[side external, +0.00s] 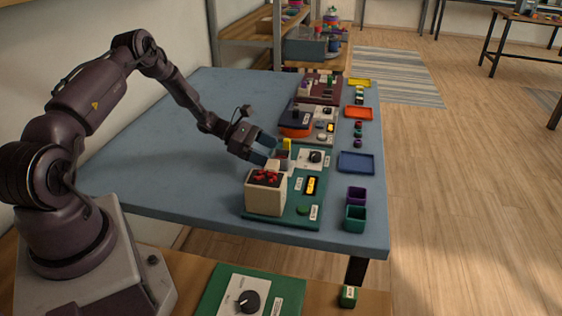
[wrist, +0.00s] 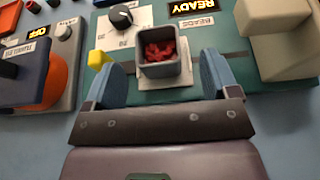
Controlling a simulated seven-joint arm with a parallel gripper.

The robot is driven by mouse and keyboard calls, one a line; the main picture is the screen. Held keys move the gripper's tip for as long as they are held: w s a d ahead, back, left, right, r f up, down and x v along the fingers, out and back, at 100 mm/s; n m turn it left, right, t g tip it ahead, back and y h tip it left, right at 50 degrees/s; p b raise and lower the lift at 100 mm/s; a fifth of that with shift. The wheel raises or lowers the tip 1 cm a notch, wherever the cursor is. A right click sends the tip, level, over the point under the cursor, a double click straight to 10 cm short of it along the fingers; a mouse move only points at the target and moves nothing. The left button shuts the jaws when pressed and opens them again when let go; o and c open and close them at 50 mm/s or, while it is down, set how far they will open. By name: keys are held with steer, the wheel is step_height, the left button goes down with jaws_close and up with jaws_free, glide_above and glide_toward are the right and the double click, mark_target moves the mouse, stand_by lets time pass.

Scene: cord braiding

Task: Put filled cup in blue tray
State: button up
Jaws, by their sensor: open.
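The filled cup is a small grey square cup (wrist: 166,66) with red beads inside. It stands upright on the green bead station, in front of the dial. In the side view the cup (side external: 284,166) is partly hidden by my gripper. My gripper (side external: 270,156) is open and tilted down at the cup. In the wrist view the two blue fingers of my gripper (wrist: 164,78) lie on either side of the cup, with a visible gap at each side. The blue tray (side external: 356,163) lies flat and empty near the table's right edge.
A cream hopper of red beads (side external: 265,197) stands close to the cup on the green station (side external: 304,213). A yellow piece (wrist: 99,58) is beside the left finger. Purple (side external: 356,196) and green (side external: 355,219) bins stand near the tray. The orange tray (side external: 359,113) lies farther back.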

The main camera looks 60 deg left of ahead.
mark_target(283, 155)
steer(key=x, duration=0.5)
steer(key=shift+w+r, duration=0.1)
steer(key=shift+r, duration=0.1)
steer(key=c, duration=1)
steer(key=shift+r, duration=0.1)
steer(key=shift+c, duration=0.2)
